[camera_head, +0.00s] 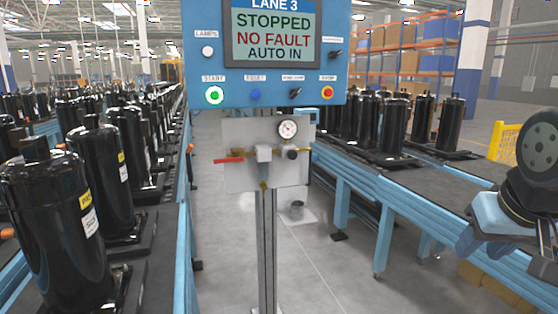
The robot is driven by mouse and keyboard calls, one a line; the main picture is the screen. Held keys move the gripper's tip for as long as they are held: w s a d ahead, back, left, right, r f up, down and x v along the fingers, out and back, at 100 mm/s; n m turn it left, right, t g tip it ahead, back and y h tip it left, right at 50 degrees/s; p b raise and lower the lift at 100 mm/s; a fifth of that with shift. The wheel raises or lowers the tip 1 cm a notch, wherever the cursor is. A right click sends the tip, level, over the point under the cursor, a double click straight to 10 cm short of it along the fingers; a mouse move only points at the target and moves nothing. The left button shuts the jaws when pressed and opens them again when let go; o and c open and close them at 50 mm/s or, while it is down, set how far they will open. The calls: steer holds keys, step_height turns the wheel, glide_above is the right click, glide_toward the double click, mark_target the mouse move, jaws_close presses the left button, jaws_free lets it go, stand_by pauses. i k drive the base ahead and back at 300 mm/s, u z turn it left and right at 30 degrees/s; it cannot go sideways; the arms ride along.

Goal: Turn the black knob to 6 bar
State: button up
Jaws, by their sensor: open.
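A small black knob (292,154) sticks out at the right of the regulator on a grey plate (236,131). A round white gauge (288,129) with a dark-rimmed face is just above it. Its scale and needle are too small to read. A red lever handle (229,160) points left on the same plate. Part of my arm shows at the right edge, well apart from the knob. I cannot make out any jaws there, and nothing touches the knob.
A blue control panel (209,66) hangs above the plate, reading STOPPED, NO FAULT, AUTO IN. A post (265,250) carries it. Conveyors with black compressors (103,165) run on the left and right. Floor between them is mostly open. A yellow barrier (505,141) stands at right.

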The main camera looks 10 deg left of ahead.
mark_target(291, 155)
steer(key=z, duration=0.2)
steer(key=i, duration=0.9)
steer(key=u, duration=0.1)
